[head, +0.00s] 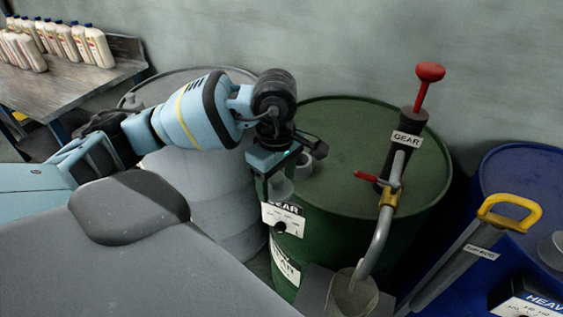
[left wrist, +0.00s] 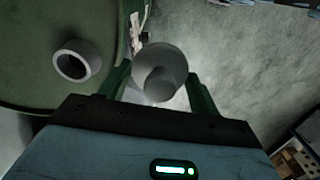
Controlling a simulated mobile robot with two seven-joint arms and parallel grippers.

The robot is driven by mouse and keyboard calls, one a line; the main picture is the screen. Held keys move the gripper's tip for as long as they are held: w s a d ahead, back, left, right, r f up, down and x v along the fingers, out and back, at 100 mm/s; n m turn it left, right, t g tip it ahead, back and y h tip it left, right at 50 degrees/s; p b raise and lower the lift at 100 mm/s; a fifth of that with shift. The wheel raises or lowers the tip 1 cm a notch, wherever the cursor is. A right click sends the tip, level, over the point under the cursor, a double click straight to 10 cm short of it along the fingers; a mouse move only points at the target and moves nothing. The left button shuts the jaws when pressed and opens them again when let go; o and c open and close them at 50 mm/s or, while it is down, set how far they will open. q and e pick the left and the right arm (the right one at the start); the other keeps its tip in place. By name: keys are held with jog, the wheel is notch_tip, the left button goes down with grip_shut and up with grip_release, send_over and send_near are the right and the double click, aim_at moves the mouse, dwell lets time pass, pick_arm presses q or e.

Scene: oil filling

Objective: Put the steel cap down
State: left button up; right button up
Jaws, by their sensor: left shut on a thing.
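My left gripper (head: 277,172) points down at the near left edge of the green drum (head: 345,130). It is shut on the steel cap (head: 281,188), a grey round piece with a knob. In the left wrist view the cap (left wrist: 160,72) sits between the two fingers, beyond the drum's rim. The drum's short grey neck (left wrist: 77,60) stands open on its top; in the head view it shows just right of the gripper (head: 314,150). My right gripper is not in view.
A hand pump (head: 407,135) marked GEAR, with a red knob, stands on the green drum; its spout bends down to a container (head: 352,294). A grey drum (head: 215,190) is left, a blue drum (head: 530,170) right. A bench (head: 70,90) holds several white bottles.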

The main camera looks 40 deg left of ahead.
pick_arm(q)
jog(key=shift+s+d+f+m, duration=0.15)
jog(key=shift+d+m, duration=0.3)
jog(key=shift+m, duration=0.35)
jog(key=s+d+f+m, duration=0.2)
jog(key=d+m, duration=0.5)
jog(key=m, duration=0.9)
jog(key=shift+s+d+f, duration=0.2)
jog(key=shift+s+d, duration=0.05)
jog(key=shift+s, duration=0.6)
jog(key=shift+s, duration=0.1)
